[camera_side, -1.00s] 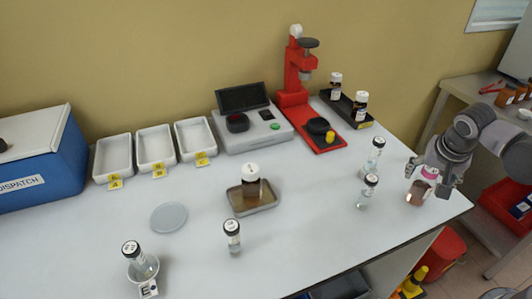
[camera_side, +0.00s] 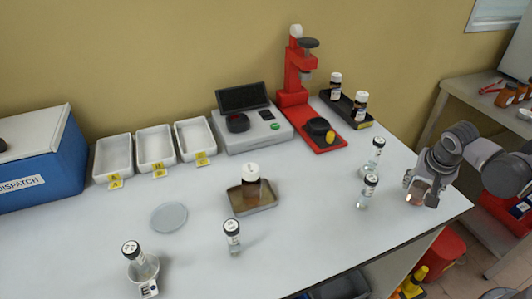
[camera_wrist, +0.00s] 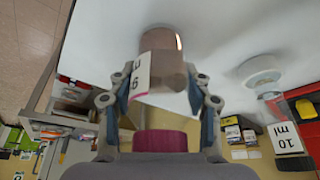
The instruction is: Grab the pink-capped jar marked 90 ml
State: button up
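The pink-capped jar has a brownish, see-through body, which shows low between the fingers in the side view (camera_side: 416,194); its cap is hidden there. In the wrist view the jar (camera_wrist: 165,62) stands on the white table, its pink cap (camera_wrist: 160,140) close to my palm. My gripper (camera_side: 421,190) is lowered over the jar near the table's right edge. In the wrist view its fingers (camera_wrist: 158,104) are spread on either side of the jar, with a gap on the left and a narrower one on the right.
A brown bottle (camera_side: 252,187) stands in a shallow tray (camera_side: 264,208). The table's front right edge is close by.

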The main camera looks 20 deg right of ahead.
jog(key=c, duration=0.5)
jog(key=shift+r, duration=0.1)
